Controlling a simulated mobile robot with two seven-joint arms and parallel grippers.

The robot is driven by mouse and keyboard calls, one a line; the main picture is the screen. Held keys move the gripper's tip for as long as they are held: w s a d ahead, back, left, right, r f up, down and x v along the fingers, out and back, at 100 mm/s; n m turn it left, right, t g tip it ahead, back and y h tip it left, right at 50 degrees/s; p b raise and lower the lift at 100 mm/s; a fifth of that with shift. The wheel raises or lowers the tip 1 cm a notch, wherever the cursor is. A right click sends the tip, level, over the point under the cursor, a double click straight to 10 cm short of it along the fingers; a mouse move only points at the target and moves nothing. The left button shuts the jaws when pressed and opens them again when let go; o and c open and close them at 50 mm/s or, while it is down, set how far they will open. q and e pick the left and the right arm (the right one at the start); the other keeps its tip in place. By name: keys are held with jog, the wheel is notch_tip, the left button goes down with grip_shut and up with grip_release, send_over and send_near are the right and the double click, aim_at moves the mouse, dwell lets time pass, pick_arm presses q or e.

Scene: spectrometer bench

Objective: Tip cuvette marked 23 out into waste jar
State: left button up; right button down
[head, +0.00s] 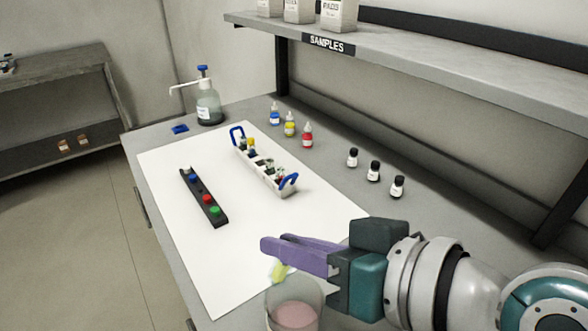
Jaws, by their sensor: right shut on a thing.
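My right gripper (268,247) reaches in from the right with purple fingers. It is shut on a small cuvette (279,271) with yellowish contents, which hangs below the fingertips and looks tilted. Its marking cannot be read here, and the fingers hide its upper part. The waste jar (295,304) is a clear, wide jar with pinkish liquid at the front edge of the picture. The cuvette is close above the jar's left rim; I cannot tell whether it touches. My left gripper is not in view.
A white rack with blue handles (264,167) and a black strip with coloured caps (204,198) stand on the white mat (165,165). Dropper bottles (290,124), small black-capped bottles (374,171) and a pump bottle (208,105) stand behind. A shelf (400,58) overhangs the back.

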jog(key=shift+f+y+b, duration=0.2)
jog(key=shift+y+b, duration=0.1)
jog(key=shift+b, duration=0.25)
jog(key=shift+f+m+g+y+b, duration=0.3)
jog(key=shift+m+y+b, duration=0.3)
jog(key=shift+m+b, duration=0.75)
jog(key=shift+s+f+m+y+b, duration=0.2)
jog(key=shift+m+y+b, duration=0.45)
jog(key=shift+b, duration=1.7)
jog(key=shift+a+f+m+g+y+b, duration=0.1)
jog(key=shift+f+m+g+y+b, duration=0.2)
jog(key=shift+f+m+y+b, duration=1.3)
jog(key=shift+r+m+b, duration=0.4)
jog(key=shift+r+b, duration=0.55)
jog(key=shift+b, duration=1.1)
jog(key=shift+r+m+y+b, duration=0.1)
jog(key=shift+m+y+b, duration=0.35)
jog(key=shift+m+b, duration=0.7)
jog(key=shift+r+m+t+y+b, duration=0.1)
jog(key=shift+m+t+y+b, duration=0.5)
jog(key=shift+m+b, duration=0.5)
jog(key=shift+r+m+t, duration=0.1)
jog(key=shift+m+t, duration=0.2)
jog(key=shift+m, duration=0.15)
